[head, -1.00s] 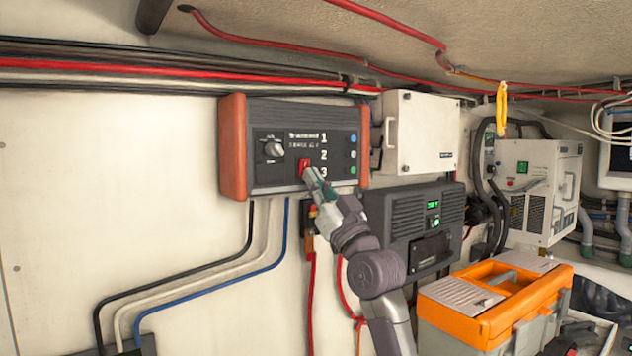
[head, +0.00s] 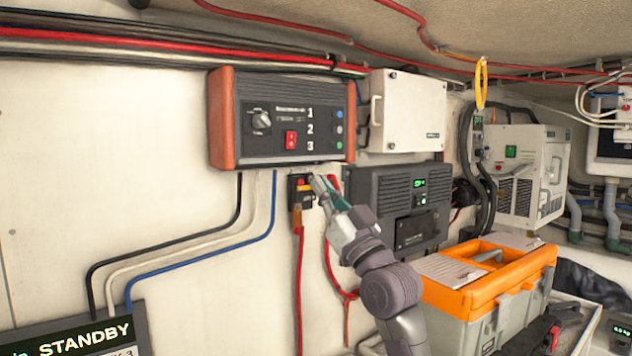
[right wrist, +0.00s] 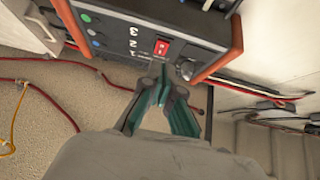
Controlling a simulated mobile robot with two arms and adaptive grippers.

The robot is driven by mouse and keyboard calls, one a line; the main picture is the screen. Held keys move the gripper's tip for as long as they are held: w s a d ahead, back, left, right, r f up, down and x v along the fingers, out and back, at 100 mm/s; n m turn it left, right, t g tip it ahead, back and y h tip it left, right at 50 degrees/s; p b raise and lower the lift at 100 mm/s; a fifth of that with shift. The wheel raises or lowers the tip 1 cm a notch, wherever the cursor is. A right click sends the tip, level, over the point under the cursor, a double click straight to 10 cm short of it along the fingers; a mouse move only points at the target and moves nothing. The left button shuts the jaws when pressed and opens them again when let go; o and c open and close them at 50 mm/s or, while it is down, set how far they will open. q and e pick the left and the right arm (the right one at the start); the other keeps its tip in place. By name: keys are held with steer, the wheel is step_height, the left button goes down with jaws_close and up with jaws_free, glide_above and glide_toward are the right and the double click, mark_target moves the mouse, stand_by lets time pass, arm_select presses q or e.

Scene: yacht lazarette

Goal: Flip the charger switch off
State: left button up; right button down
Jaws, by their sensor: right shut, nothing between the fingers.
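The charger (head: 270,95) is a dark grey panel with orange-brown end caps on the wall. It carries a red rocker switch (head: 290,140), a round knob (head: 261,120) and the numbers 1, 2 and 3. The switch also shows in the right wrist view (right wrist: 161,47), just beyond my fingertips; which side is pressed is too small to tell. My right gripper (head: 322,186) is shut and empty, below the charger and apart from the switch. It also shows in the right wrist view (right wrist: 159,75). My left gripper is not in view.
A dark unit with a green display (head: 400,205) and a white box (head: 407,112) are to the right. An orange-topped toolbox (head: 490,275) stands below. A STANDBY display (head: 85,337) is at lower left.

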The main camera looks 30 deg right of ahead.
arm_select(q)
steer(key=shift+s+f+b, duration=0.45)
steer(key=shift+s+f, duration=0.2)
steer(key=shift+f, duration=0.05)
arm_select(e)
steer(key=v, duration=0.3)
steer(key=shift+s+f, duration=0.1)
steer(key=shift+s+d, duration=0.1)
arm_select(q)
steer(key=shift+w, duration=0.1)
